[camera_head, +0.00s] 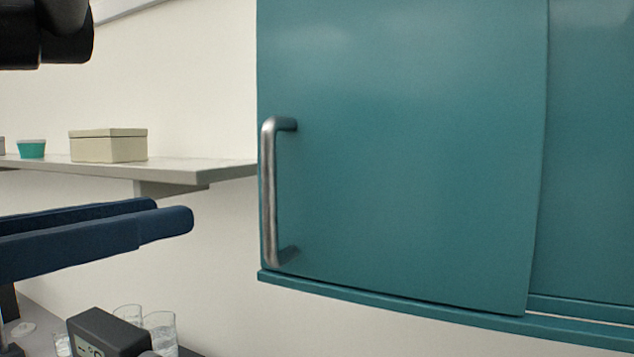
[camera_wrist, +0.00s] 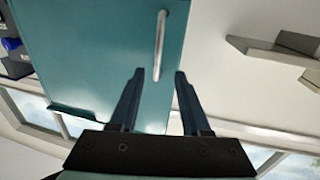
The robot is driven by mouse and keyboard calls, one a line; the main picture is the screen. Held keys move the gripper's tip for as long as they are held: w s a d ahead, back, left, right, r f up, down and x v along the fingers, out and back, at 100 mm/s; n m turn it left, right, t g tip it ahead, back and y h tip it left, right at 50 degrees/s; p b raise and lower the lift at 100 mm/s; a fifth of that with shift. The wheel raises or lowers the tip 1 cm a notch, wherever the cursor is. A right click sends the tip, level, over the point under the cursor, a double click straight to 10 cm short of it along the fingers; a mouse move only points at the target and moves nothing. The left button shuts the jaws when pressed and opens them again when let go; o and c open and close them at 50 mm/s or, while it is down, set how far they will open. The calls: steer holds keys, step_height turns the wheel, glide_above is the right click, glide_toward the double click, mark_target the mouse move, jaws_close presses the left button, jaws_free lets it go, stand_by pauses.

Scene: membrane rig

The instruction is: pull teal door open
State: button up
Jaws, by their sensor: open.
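The teal door (camera_head: 410,150) is a flat panel of a wall cabinet, with a vertical silver bar handle (camera_head: 269,195) near its left edge. My gripper (camera_head: 172,212) has two dark blue fingers, open and empty. In the head view they point right, left of the handle's lower half and apart from it. In the wrist view, the handle (camera_wrist: 160,45) lies ahead of the gripper (camera_wrist: 159,75), and its near end appears between the fingertips. I cannot tell the exact depth gap.
Right of the door is a recessed teal panel (camera_head: 592,150), with a ledge (camera_head: 400,303) below. A grey shelf (camera_head: 190,168) on the left wall holds a beige box (camera_head: 108,146) and a small teal cup (camera_head: 31,149). Clear glasses (camera_head: 160,328) and a dark device (camera_head: 105,333) stand below.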

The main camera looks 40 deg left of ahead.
mark_target(264, 193)
steer(key=w+p, duration=0.4)
steer(key=w, duration=0.7)
steer(key=shift+r+p, duration=0.15)
steer(key=shift+p, duration=0.25)
steer(key=shift+w+a, duration=0.1)
steer(key=shift+w, duration=0.55)
jaws_close()
